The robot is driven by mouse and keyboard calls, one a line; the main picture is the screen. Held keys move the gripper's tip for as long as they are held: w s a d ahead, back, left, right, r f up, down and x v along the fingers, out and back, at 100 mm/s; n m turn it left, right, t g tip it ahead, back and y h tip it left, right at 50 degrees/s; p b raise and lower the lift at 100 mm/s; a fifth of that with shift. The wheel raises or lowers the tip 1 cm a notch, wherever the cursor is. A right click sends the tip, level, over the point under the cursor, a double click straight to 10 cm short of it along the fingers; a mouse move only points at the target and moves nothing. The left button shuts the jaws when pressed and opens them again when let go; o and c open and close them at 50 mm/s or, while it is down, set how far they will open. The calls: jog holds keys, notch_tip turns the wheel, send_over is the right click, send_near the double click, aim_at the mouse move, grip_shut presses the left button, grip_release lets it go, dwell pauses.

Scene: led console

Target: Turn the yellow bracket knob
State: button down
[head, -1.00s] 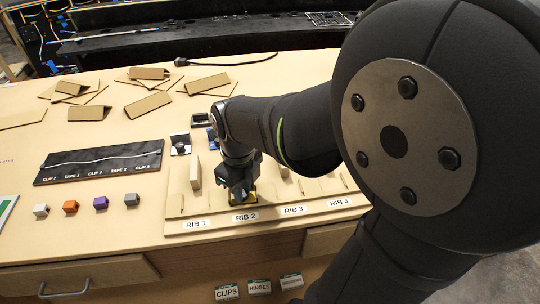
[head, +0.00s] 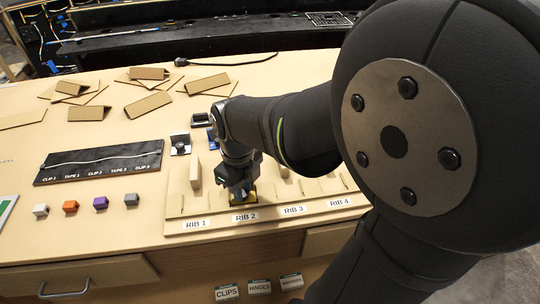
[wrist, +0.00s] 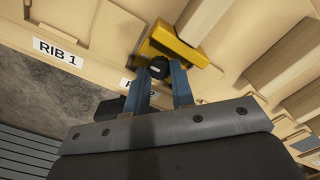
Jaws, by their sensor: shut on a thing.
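The yellow bracket (wrist: 172,44) sits on the board by the RIB 2 label, mostly hidden behind my gripper in the head view, where a yellow edge (head: 253,199) shows. Its black knob (wrist: 159,68) shows at the fingertips in the wrist view. My gripper (wrist: 165,75) points down at the bracket, its two blue-grey fingers shut on the knob. In the head view my gripper (head: 241,194) covers the knob. The knob's turn angle cannot be told.
The ribbed board has labels RIB 1 (head: 195,224) to RIB 4. A metal bracket (head: 181,143) stands behind it. Left are a black clip strip (head: 100,162) and several small coloured blocks (head: 70,207). Cardboard pieces (head: 148,104) lie at the back. My arm hides the right side.

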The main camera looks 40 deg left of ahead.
jog(key=c, duration=1.5)
grip_release()
jog(key=shift+r, duration=0.1)
notch_tip(320, 180, up, 17)
jog(key=shift+r, duration=0.2)
jog(key=shift+f, duration=0.1)
notch_tip(320, 180, down, 17)
jog(key=shift+f, duration=0.2)
jog(key=shift+r, duration=0.15)
jog(key=shift+f, duration=0.2)
jog(key=shift+r+n, duration=0.1)
jog(key=shift+n, duration=1.9)
